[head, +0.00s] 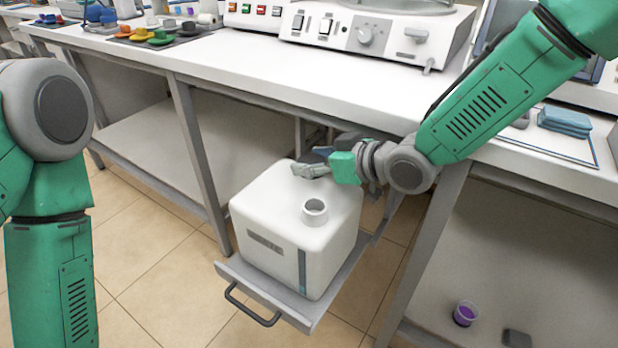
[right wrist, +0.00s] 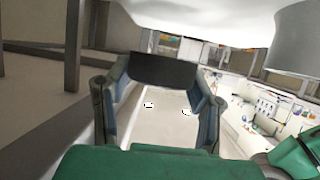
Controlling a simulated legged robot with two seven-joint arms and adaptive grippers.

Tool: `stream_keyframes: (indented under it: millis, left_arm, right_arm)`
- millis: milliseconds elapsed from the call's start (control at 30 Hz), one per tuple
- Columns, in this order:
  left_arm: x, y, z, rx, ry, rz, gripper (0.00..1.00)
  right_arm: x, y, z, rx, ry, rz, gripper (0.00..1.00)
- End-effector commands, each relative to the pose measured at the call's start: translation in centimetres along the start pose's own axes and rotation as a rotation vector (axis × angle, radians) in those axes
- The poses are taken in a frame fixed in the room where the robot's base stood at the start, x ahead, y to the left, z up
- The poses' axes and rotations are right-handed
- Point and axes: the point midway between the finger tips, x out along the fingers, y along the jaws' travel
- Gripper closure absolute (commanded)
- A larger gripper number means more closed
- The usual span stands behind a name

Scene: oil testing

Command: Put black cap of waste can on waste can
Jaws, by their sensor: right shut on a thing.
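The white waste can (head: 275,225) stands upright, with its round neck (head: 315,209) open on top. My right gripper (head: 312,166) is over the back part of the can's top, behind the neck and apart from it. In the right wrist view, its fingers (right wrist: 160,88) are shut on the dark black cap (right wrist: 165,69). The can's white surface (right wrist: 200,12) and the neck (right wrist: 301,42) show at the top of that view. In the head view, the cap is hard to tell from the fingers. My left arm shows at the left edge, with its gripper out of view.
The can stands on a pulled-out grey tray (head: 305,312) with a dark handle (head: 250,308). The white bench (head: 270,68) runs behind, with a white machine (head: 375,38) on it. A purple cup (head: 465,314) sits on the lower right shelf. Space above the neck is clear.

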Motion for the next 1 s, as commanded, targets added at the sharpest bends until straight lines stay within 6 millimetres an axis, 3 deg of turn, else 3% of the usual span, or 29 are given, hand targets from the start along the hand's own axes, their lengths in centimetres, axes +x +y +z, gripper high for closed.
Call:
stream_keyframes:
  millis: [133, 333, 667, 700, 767, 1000]
  left_arm:
    - [0.5, 0.0, 0.0, 0.000, 0.000, 0.000, 0.27]
    - [1.9, 0.0, 0.1, 0.000, 0.000, 0.000, 0.27]
    - [1.8, 0.0, 0.1, 0.000, 0.000, 0.000, 0.27]
    - [1.8, 0.0, 0.1, 0.000, 0.000, 0.000, 0.27]
    - [1.8, 0.0, 0.1, 0.000, 0.000, 0.000, 0.27]
    - [1.8, 0.0, 0.1, 0.000, 0.000, 0.000, 0.27]
  right_arm:
    - [0.7, -0.2, 0.5, -0.001, -0.002, -0.001, 0.79]
    - [1.8, -0.1, 3.1, 0.000, -0.002, 0.000, 0.79]
    - [1.8, -0.1, 3.2, 0.000, -0.001, 0.000, 0.79]
    - [1.8, -0.1, 3.3, 0.000, -0.001, 0.000, 0.49]
    - [1.8, -0.1, 3.3, 0.000, -0.002, 0.000, 0.31]
    - [1.8, -0.1, 3.2, -0.001, -0.001, 0.000, 0.31]
